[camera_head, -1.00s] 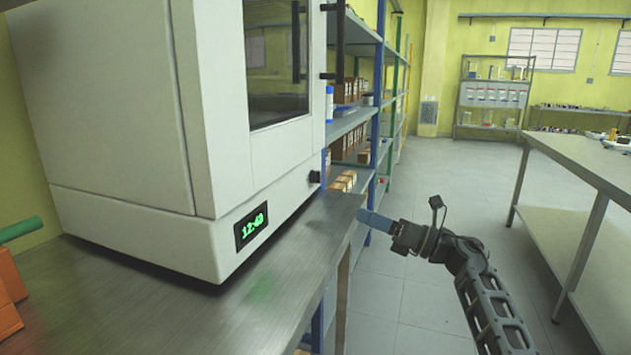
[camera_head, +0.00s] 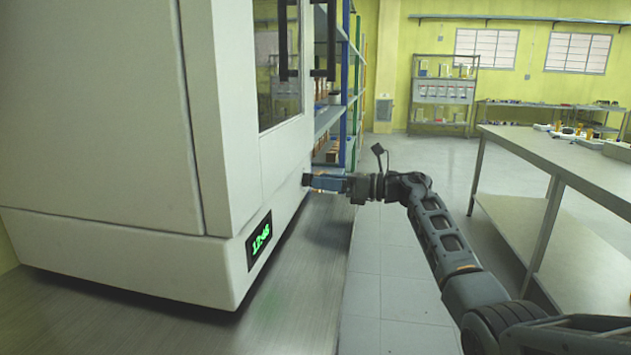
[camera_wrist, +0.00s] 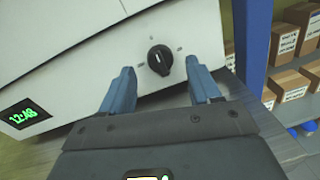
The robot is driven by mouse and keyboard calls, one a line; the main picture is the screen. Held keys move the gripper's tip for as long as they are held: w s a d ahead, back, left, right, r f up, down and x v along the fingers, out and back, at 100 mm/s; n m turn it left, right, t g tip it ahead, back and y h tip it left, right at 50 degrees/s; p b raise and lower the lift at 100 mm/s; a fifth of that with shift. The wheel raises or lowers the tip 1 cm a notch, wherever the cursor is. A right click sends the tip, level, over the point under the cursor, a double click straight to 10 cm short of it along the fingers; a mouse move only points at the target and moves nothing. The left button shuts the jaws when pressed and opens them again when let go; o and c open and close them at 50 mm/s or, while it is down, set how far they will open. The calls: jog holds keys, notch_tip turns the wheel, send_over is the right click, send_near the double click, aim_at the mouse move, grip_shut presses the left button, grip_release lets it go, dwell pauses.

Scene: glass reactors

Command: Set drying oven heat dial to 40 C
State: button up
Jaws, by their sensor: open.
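The white drying oven (camera_head: 100,110) stands on a metal bench at the left. In the wrist view its black heat dial (camera_wrist: 160,59) is on the lower front panel, with small marks around it. The dial also shows as a dark knob (camera_head: 306,180) at the oven's edge in the head view. My gripper (camera_wrist: 163,80) is open and empty, its blue fingers on either side of the dial and slightly below it in the picture. Contact cannot be told. In the head view my gripper (camera_head: 318,182) is right at the dial. The green display (camera_head: 259,239) sits left of the dial.
The metal bench (camera_head: 215,310) runs under the oven. Blue shelving with cardboard boxes (camera_wrist: 288,84) stands beyond the oven at the right. A long table (camera_head: 560,155) is across the aisle; the floor between is clear.

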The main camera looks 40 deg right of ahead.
aim_at(309, 180)
jog(key=shift+x, duration=1.35)
jog(key=shift+c, duration=0.3)
jog(key=c, duration=1)
jog(key=shift+d, duration=0.1)
